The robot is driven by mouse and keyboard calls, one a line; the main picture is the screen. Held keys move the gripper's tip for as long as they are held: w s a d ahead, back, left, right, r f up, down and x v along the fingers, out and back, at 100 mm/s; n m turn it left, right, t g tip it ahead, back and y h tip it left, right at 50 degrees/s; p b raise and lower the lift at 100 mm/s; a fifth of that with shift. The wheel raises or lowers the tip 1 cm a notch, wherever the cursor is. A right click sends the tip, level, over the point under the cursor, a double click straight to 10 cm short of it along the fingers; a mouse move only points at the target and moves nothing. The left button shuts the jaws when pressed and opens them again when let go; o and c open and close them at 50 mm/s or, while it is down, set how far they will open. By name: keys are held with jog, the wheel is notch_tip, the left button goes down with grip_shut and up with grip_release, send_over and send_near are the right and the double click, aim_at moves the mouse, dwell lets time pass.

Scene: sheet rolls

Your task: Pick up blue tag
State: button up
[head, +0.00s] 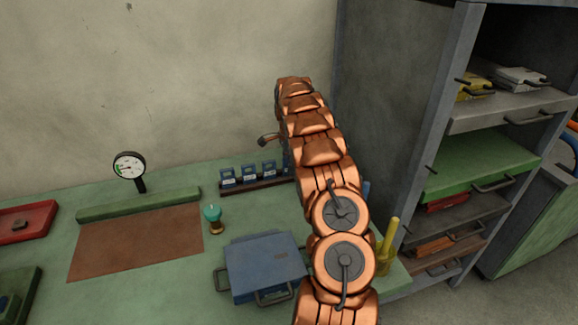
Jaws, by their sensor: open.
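Several small blue tags with pale labels stand upright in a dark rack near the back of the green bench. The left one (227,177), the middle one (249,171) and the right one (269,168) show clearly. A further blue piece at the rack's right end is partly covered by my copper arm, so I cannot tell if it is another tag. My arm rises over the right part of the bench. A small copper part of it sticks out to the left above the rack. My gripper's fingers are hidden behind the arm.
A blue case (264,265) with handles and a teal-topped stamp (213,217) stand in front of the rack. A dial gauge (129,167) and a brown mat (138,243) are left. A yellow holder (388,248) is right, near the grey shelf unit (397,100).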

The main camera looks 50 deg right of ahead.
jog(key=shift+f, duration=0.35)
grip_shut()
